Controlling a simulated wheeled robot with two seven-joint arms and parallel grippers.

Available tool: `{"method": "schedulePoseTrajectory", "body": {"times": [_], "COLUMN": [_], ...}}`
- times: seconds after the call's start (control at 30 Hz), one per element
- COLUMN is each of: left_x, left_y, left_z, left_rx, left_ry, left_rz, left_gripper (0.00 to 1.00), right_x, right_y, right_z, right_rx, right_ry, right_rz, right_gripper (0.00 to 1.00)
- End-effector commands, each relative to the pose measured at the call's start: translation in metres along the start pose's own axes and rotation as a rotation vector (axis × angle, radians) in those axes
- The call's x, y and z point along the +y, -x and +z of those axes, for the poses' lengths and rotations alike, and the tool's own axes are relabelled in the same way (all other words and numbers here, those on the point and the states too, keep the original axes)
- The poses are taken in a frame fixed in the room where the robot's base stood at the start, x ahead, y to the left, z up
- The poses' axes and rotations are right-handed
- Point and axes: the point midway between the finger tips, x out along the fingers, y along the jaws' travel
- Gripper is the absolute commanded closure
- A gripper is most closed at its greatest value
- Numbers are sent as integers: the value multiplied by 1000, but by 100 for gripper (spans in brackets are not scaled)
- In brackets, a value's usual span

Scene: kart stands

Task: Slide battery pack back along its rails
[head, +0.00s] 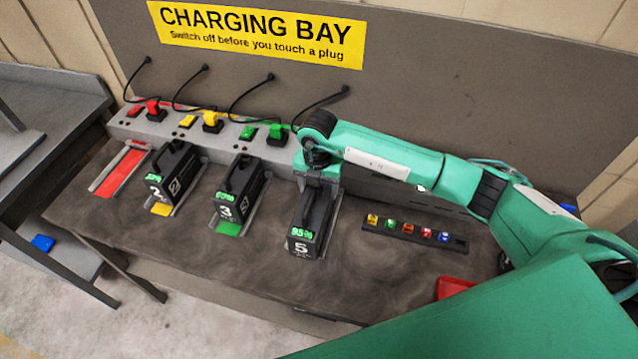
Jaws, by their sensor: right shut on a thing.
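Battery pack 5 (312,222) is a black block with a green 95% readout on its front. It sits upright on a narrow pair of grey rails (333,222) on the dark bench. My right gripper (319,176) points down over the pack's top and is shut on it. The gripper hides the pack's handle and the back part of the rails. Battery packs 2 (173,180) and 3 (241,195) stand to the left in their own bays. My left gripper is not in view.
A grey socket strip (222,141) with coloured plugs and black cables runs behind the packs. An empty red bay (119,172) lies at far left. A dark strip with several coloured buttons (415,234) and a red tray (453,287) lie to the right. The bench front is clear.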

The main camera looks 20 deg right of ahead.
Motion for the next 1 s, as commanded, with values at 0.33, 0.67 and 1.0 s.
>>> {"method": "schedulePoseTrajectory", "body": {"times": [0.33, 0.67, 1.0], "left_x": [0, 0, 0], "left_y": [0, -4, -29], "left_z": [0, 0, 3], "left_rx": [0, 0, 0], "left_ry": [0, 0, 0], "left_rz": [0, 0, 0], "left_gripper": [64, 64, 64], "right_x": [0, 0, 1], "right_y": [-1, 6, 72], "right_z": [-1, 0, 1], "right_rx": [2, 0, -3], "right_ry": [1, 0, 1], "right_rz": [-1, 1, 4], "right_gripper": [9, 9, 9]}}
